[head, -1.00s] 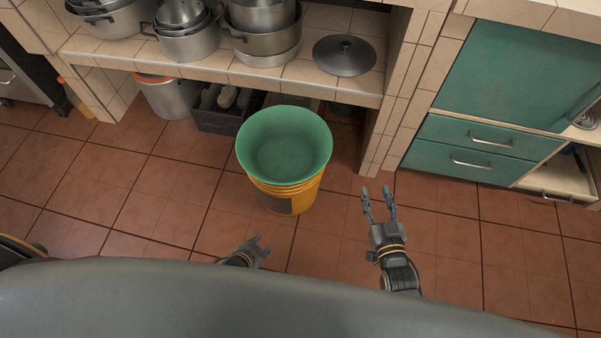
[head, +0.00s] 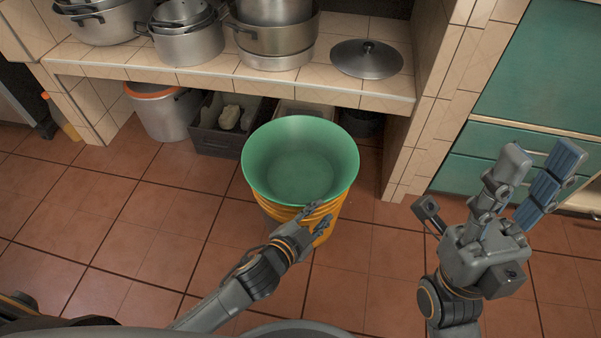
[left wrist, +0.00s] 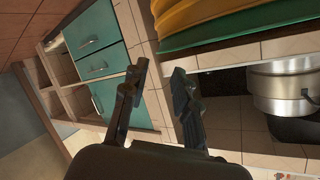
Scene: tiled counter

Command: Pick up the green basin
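The green basin (head: 300,165) sits upright on top of a stack of orange-yellow buckets (head: 330,215) on the tiled floor. Its green rim also shows at the upper right of the left wrist view (left wrist: 240,29). My left gripper (head: 320,214) is in front of the stack in the head view, its fingers overlapping the buckets just below the basin's rim. In the left wrist view its fingers (left wrist: 160,78) are apart with nothing between them. Whether it touches the stack I cannot tell. My right gripper (head: 538,172) is raised at the right, open and empty.
A tiled shelf (head: 310,88) with metal pots (head: 185,40) and a lid (head: 367,59) is behind the basin. Below it are a grey crate (head: 225,125) and a metal bucket (head: 165,110). Green drawers (head: 480,180) stand at the right. Floor to the left is clear.

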